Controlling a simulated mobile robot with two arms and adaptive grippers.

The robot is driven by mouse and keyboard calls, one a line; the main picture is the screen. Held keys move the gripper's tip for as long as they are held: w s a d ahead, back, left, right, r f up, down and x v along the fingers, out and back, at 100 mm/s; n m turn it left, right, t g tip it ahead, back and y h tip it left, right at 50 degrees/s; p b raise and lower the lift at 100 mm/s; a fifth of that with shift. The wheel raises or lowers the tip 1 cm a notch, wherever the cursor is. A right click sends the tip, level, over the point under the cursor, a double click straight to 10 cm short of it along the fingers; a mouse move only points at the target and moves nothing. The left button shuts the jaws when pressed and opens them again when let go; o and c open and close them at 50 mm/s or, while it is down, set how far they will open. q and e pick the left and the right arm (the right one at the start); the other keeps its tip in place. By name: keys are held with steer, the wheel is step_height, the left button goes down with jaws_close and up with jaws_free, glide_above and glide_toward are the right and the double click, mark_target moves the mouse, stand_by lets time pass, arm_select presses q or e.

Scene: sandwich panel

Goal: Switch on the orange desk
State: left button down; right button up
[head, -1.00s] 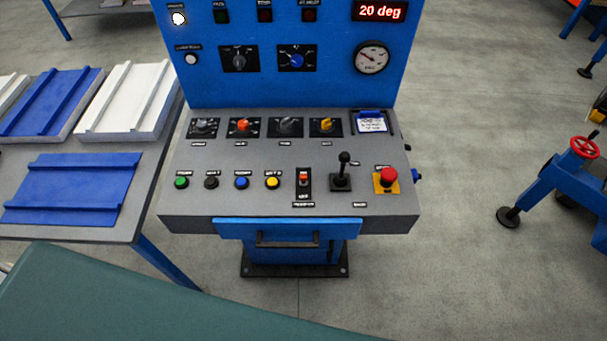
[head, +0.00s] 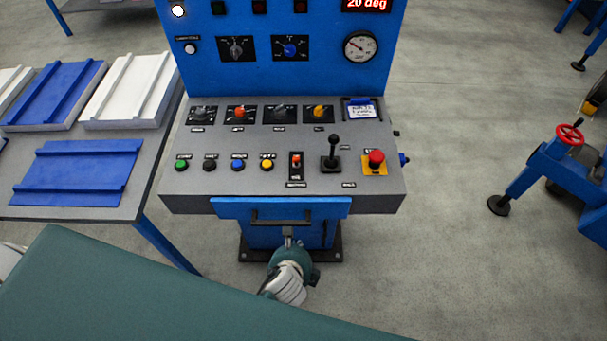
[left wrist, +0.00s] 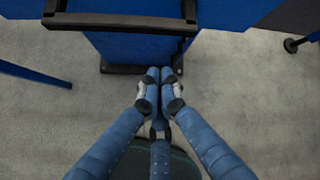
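The control desk (head: 380,195) in front of me has a grey sloped top and a blue upright panel; no orange desk shows. An orange knob (head: 240,113) and a yellow-orange knob (head: 319,112) sit in the upper row of its top. A small black switch with an orange-red rocker (head: 295,162) stands left of the black lever. My left gripper (head: 288,234) is low in front of the desk, below the drawer handle. In the left wrist view its fingertips (left wrist: 160,74) are together, with nothing seen between them. My right gripper is not in view.
Green, black, blue and yellow buttons line the lower row. A red mushroom button (head: 376,158) on a yellow plate is right of the lever (head: 333,148). The drawer handle (head: 282,218) juts out above my gripper. A table (head: 150,185) with panels stands left.

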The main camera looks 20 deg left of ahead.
mark_target(298, 164)
arm_select(q)
steer(key=w+r+m+t+y, duration=0.1)
steer(key=w+r+m, duration=0.2)
steer(key=r, duration=0.5)
steer(key=w+a+r+m+t, duration=0.1)
steer(key=w+r+m+t, duration=0.1)
steer(key=r, duration=0.6)
steer(key=shift+w+r+m+y, duration=0.25)
steer(key=shift+w+m+y, duration=0.15)
steer(key=shift+m, duration=0.5)
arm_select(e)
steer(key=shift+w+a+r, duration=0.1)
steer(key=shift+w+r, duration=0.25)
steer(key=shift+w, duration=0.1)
arm_select(q)
steer(key=shift+a, duration=0.1)
steer(key=shift+w+f, duration=0.1)
